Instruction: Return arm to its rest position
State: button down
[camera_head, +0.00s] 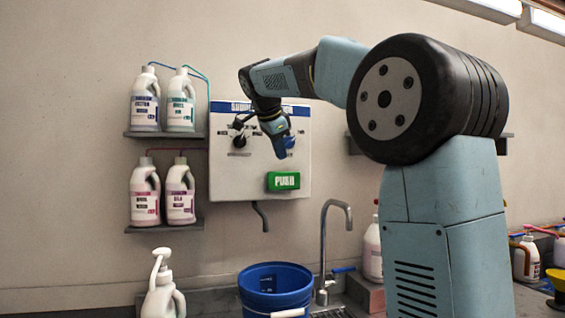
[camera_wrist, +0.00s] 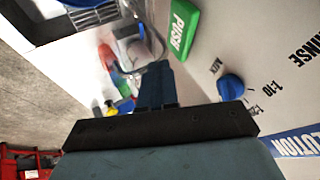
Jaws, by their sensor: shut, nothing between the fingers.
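My arm reaches out leftward from its column, across the front of the white wall dispenser panel (camera_head: 225,178). My gripper (camera_head: 281,150) points down in front of the panel, just left of a blue knob (camera_head: 290,142). Its fingers are together and hold nothing. In the wrist view, my gripper (camera_wrist: 156,72) shows as closed dark fingers beyond a black bar. The blue knob (camera_wrist: 231,87) lies to their right there, apart from them. The green PUSH button (camera_head: 284,181) is below the gripper in the head view and also shows in the wrist view (camera_wrist: 183,27).
A dark knob (camera_head: 239,141) is on the panel's left. Shelves with white bottles (camera_head: 145,100) flank it on the left. Below are a blue bucket (camera_head: 272,285), a tap (camera_head: 323,250) and a pump bottle (camera_head: 161,290).

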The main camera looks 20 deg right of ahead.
jog(key=shift+s+a+r, duration=0.15)
jog(key=shift+r, duration=0.2)
dwell(0.3)
jog(key=s+f+n+y, duration=0.4)
jog(key=s+f+n, duration=1.2)
jog(key=s+f, duration=1.4)
jog(key=s+d, duration=0.1)
jog(key=s, duration=0.2)
jog(key=shift+s+f+n+y, duration=0.2)
jog(key=shift+n+y, duration=0.1)
jog(key=shift+n, duration=0.1)
